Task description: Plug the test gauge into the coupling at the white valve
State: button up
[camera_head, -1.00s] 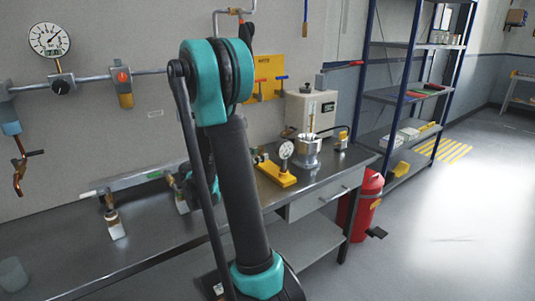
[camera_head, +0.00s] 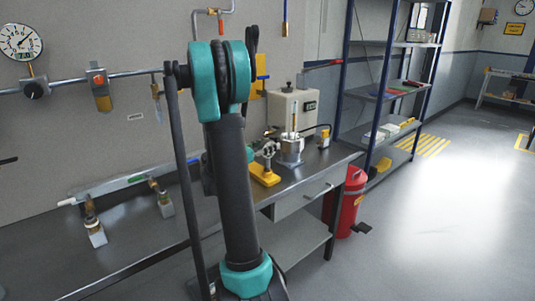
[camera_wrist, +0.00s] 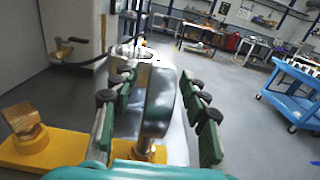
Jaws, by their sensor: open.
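The test gauge (camera_wrist: 158,100) stands upright on a yellow stand (camera_head: 265,174), seen edge-on in the wrist view. My gripper (camera_wrist: 160,88) is open, with its green-padded fingers on either side of the gauge and visible gaps between. In the head view my gripper (camera_head: 268,150) is at the stand and hides most of the gauge. On the bench at left lies a grey manifold (camera_head: 110,187) with a white-ended part (camera_head: 67,202), which may be the white valve, and a green one. Two brass fittings with pale tags hang at its front; I cannot tell which is the coupling.
A metal pot (camera_head: 291,150) and a beige box (camera_head: 296,108) stand behind the stand. A wall pipe carries a dial (camera_head: 20,42). The bench (camera_head: 130,240) is clear in front of the manifold.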

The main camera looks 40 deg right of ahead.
jog(key=d, duration=0.3)
jog(key=shift+w+d, duration=0.15)
jog(key=shift+w, duration=0.05)
grip_shut()
